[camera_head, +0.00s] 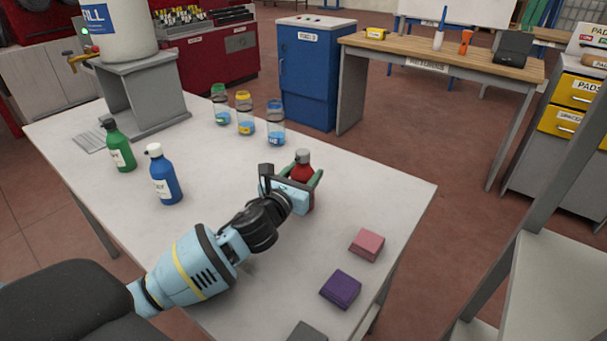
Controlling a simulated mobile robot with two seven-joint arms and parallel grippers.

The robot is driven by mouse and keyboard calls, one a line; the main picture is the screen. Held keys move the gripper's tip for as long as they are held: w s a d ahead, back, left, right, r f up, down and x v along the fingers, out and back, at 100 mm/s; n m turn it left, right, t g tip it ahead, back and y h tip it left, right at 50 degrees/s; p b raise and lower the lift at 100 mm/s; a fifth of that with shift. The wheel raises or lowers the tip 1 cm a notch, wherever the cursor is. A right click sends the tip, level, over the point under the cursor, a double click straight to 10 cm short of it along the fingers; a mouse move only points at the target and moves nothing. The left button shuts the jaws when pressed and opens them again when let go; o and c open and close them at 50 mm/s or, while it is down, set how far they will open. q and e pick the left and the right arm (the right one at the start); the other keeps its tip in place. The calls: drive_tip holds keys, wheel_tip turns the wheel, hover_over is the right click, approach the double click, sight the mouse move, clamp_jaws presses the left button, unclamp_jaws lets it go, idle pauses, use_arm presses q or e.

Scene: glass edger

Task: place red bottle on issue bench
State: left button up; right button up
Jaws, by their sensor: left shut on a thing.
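The red bottle (302,171) with a grey cap stands upright at the right part of the white table (225,175). My left gripper (303,186) is shut on the red bottle, with its green fingers on either side of it. No bench with a readable "issue" label shows; a wooden-topped bench (440,56) with a small front sign stands at the back right. My right gripper is not in view.
A green bottle (119,147), a blue bottle (163,176) and three jars (246,116) stand on the table's left and back. Pink (367,244) and purple (341,288) blocks lie at the front right. A blue cabinet (311,75) stands behind.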

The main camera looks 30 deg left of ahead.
use_arm(q)
drive_tip(key=o, duration=1.2)
drive_tip(key=shift+r, duration=0.15)
drive_tip(key=s, duration=1.2)
drive_tip(key=shift+d, duration=0.1)
